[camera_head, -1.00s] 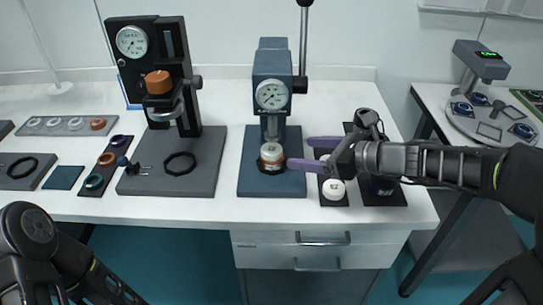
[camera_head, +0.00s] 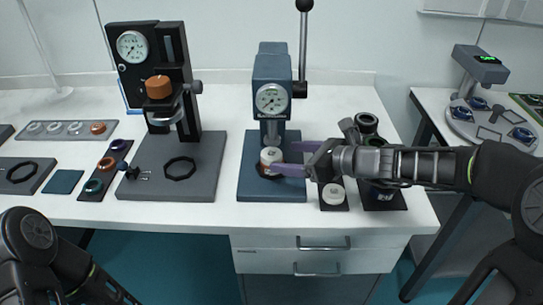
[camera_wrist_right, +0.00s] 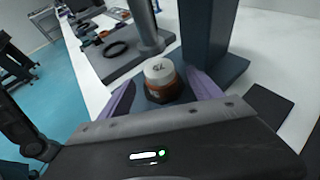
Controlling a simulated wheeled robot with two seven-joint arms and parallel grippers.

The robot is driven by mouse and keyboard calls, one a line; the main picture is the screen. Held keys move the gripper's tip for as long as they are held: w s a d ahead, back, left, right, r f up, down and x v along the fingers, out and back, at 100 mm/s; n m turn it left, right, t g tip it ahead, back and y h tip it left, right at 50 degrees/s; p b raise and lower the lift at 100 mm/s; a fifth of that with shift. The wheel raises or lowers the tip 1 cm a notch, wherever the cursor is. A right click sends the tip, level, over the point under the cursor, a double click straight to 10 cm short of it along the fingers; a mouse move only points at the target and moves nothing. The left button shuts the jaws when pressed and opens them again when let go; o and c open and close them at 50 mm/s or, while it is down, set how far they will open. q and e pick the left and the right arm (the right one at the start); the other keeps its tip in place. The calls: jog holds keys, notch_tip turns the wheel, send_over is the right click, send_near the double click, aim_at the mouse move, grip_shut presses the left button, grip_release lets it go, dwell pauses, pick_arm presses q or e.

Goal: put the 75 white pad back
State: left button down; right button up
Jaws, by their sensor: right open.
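The white pad (camera_head: 270,155) sits on top of a brown-orange piece under the ram of the blue press (camera_head: 271,90). In the right wrist view the pad (camera_wrist_right: 159,70) carries a dark marking, upside down, that looks like 75. My right gripper (camera_head: 291,158) is open, coming in from the right. In the wrist view its purple fingers (camera_wrist_right: 165,95) stand on either side of the pad and its brown-orange base (camera_wrist_right: 166,89); I cannot tell if they touch. In the head view the lower finger hides part of the base. Only my left arm shows, not its gripper.
A dark tray (camera_head: 335,207) right of the press holds another white pad (camera_head: 333,193). Dark jars (camera_head: 366,122) stand beside it under my right arm. The press lever (camera_head: 302,45) rises at the right of the blue press.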

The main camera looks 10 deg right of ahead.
aim_at(279, 157)
jog(key=x, duration=0.3)
dwell(0.5)
jog(key=c, duration=1.6)
jog(key=shift+r, duration=0.2)
jog(key=shift+r, duration=0.55)
notch_tip(279, 157, up, 2)
jog(key=shift+r+p, duration=0.1)
jog(key=shift+p, duration=0.25)
jog(key=s+d, duration=1.2)
jog(key=s, duration=0.1)
jog(key=shift+s+b, duration=0.15)
jog(key=shift+b, duration=0.3)
